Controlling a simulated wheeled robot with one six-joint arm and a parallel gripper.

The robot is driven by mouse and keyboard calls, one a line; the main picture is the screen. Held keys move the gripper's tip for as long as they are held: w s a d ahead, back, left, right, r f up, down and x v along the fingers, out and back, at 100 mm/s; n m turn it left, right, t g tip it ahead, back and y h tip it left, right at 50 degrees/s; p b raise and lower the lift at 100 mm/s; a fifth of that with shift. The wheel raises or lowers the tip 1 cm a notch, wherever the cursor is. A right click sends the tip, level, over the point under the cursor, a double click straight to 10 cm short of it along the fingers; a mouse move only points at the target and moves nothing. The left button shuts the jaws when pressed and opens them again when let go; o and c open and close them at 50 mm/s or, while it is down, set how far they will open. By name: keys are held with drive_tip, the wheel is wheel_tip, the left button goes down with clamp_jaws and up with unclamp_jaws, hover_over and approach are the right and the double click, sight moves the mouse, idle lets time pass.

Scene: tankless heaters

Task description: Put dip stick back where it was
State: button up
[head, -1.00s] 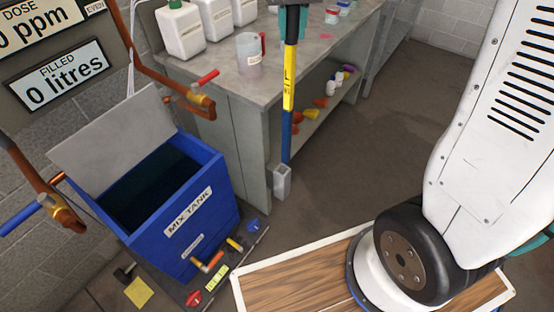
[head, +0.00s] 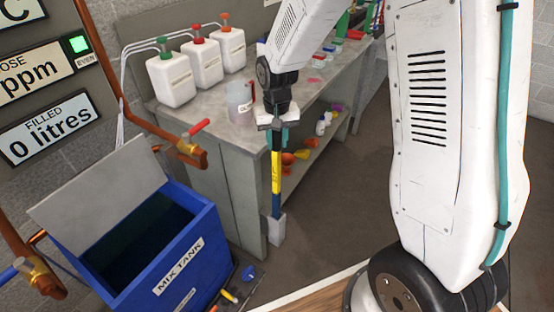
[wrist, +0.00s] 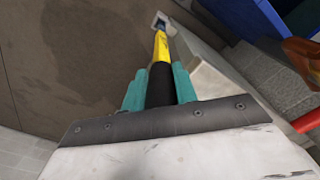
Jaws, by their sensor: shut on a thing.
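The dip stick has a black grip, a yellow marked band (head: 276,172) and a blue lower part. It stands roughly upright at the bench's end, and its lower end is hidden in a small grey holder (head: 278,230). My gripper (head: 277,130) points down and is shut on the black top of the stick. In the wrist view, the teal fingers (wrist: 158,90) press on both sides of the black grip. The yellow band (wrist: 160,48) runs away from them to the holder (wrist: 160,21).
The blue mix tank (head: 180,270) stands at left with its grey lid (head: 95,185) raised. Bottles (head: 172,80) and a jug (head: 239,100) stand on the grey bench (head: 210,130). Copper pipes (head: 150,122) run at left. Floor (head: 325,220) right of the holder is clear.

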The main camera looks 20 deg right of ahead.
sight(277, 160)
drive_tip(key=shift+f, duration=3.95)
drive_tip(key=o, duration=1)
drive_tip(key=shift+f, duration=0.1)
drive_tip(key=shift+c, duration=0.2)
